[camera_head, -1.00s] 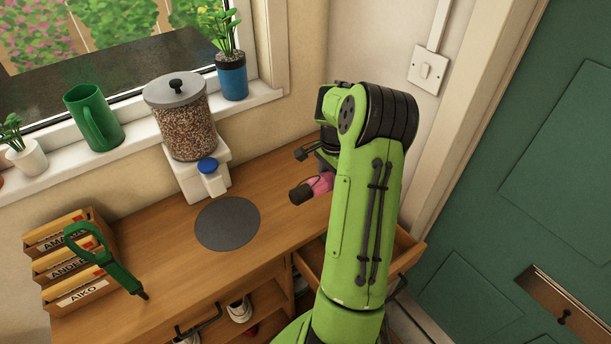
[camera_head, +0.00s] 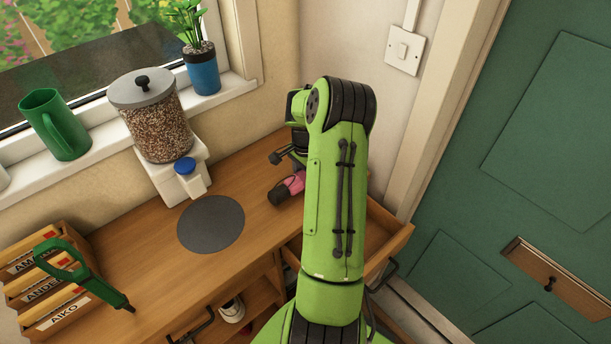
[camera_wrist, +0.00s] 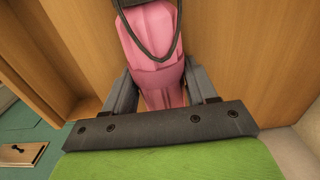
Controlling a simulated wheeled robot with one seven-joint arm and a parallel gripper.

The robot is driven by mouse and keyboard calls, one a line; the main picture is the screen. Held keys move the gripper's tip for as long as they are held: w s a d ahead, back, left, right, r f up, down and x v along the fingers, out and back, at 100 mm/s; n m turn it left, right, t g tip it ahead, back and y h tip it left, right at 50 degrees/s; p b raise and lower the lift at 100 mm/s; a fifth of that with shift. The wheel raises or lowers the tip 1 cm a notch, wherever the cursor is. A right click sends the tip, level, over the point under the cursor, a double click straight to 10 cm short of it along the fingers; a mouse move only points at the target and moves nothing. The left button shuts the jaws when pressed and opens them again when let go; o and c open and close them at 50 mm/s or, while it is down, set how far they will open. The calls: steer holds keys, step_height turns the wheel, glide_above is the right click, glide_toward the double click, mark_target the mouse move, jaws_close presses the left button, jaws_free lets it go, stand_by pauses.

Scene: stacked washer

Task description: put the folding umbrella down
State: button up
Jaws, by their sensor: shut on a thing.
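The folding umbrella, pink with a dark handle end, shows in the head view (camera_head: 292,184) at the back right of the wooden cabinet top (camera_head: 150,262). My arm hides part of it, and I cannot tell whether it touches the surface. In the wrist view the pink umbrella (camera_wrist: 155,58) lies between the two grey fingers of my gripper (camera_wrist: 160,84), which is shut on it. A dark strap loop hangs across the pink cover.
A round dark mat (camera_head: 211,223) lies left of the umbrella. A white dispenser with a grain-filled jar (camera_head: 155,132) stands behind it. An open drawer (camera_head: 388,232) juts out at right. Letter trays (camera_head: 45,285) with a green-handled tool (camera_head: 85,277) stand at left.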

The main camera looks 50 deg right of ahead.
steer(key=o, duration=1.3)
steer(key=shift+f, duration=0.1)
step_height(320, 180, up, 12)
steer(key=p, duration=0.3)
steer(key=w+a+r+n+h, duration=0.1)
steer(key=w+a+r+n, duration=0.3)
steer(key=a+r, duration=0.55)
steer(key=s+a+r+n+t, duration=0.1)
steer(key=s+a+r+n, duration=0.15)
steer(key=a, duration=0.35)
steer(key=s+a+r+n+t+h, duration=0.1)
steer(key=s+a+r+n, duration=0.1)
steer(key=s+a+n, duration=0.3)
steer(key=s+a+r+n+t, duration=0.1)
steer(key=a+r+n, duration=0.15)
steer(key=a, duration=0.45)
steer(key=s+a+n+t, duration=0.1)
steer(key=s+a+n, duration=0.1)
steer(key=s+a+f+n+y, duration=0.1)
steer(key=s+a+n, duration=0.1)
steer(key=s+a, duration=0.1)
steer(key=s+a+f+n+t+y, duration=0.1)
steer(key=s+a+n, duration=0.1)
steer(key=s, duration=0.1)
steer(key=shift+a+f+n+t, duration=0.2)
steer(key=shift+n+t, duration=0.1)
